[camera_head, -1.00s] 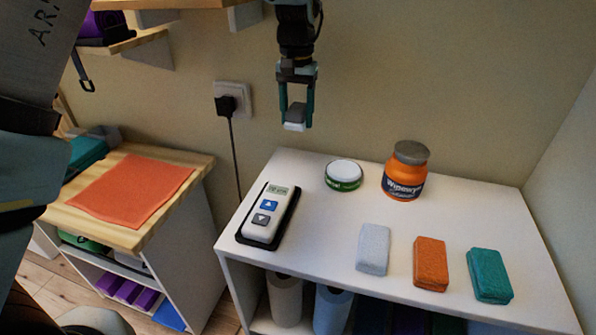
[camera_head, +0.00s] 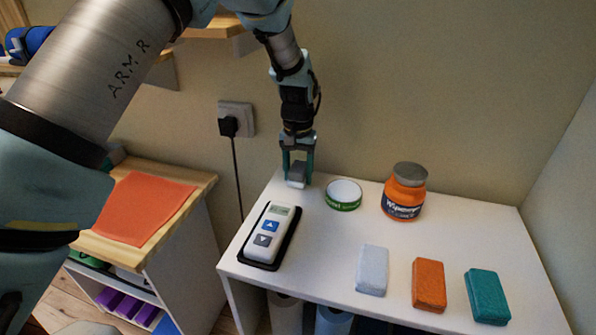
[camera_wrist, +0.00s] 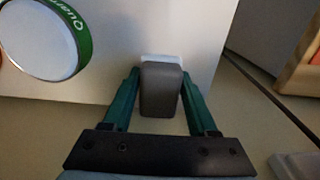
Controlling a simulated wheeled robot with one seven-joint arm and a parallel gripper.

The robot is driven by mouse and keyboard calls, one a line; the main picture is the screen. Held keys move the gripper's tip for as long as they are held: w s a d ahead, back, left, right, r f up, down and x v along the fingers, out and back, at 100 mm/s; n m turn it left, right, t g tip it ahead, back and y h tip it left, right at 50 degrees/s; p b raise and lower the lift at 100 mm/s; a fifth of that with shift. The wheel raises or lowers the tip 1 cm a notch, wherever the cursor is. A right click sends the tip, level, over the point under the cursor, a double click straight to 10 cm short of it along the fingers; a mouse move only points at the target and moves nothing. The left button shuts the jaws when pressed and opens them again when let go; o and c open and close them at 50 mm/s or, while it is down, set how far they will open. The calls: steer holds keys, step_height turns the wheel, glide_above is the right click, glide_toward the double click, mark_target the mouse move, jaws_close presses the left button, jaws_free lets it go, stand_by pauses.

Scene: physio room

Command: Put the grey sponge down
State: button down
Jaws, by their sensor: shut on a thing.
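My gripper (camera_head: 298,168) is shut on the grey sponge (camera_head: 297,177), which has a paler lower end. It hangs over the back left corner of the white tabletop (camera_head: 325,235), low and close to the surface; I cannot tell whether it touches. In the wrist view the grey sponge (camera_wrist: 160,92) sits between the two teal fingers (camera_wrist: 160,100), its pale far end showing against the white top.
A green-rimmed round tin (camera_head: 343,195) stands just right of the sponge, with an orange jar (camera_head: 404,193) beyond. A handheld device (camera_head: 270,237) lies on a black tray at front left. Pale (camera_head: 372,270), orange (camera_head: 429,285) and teal (camera_head: 487,296) blocks line the front right. The tabletop's middle is clear.

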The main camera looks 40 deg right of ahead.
mark_target(298, 169)
steer(key=shift+f, duration=0.1)
steer(key=shift+c, duration=0.9)
jaws_free()
step_height(298, 169, up, 12)
steer(key=b, duration=0.2)
steer(key=shift+b, duration=0.3)
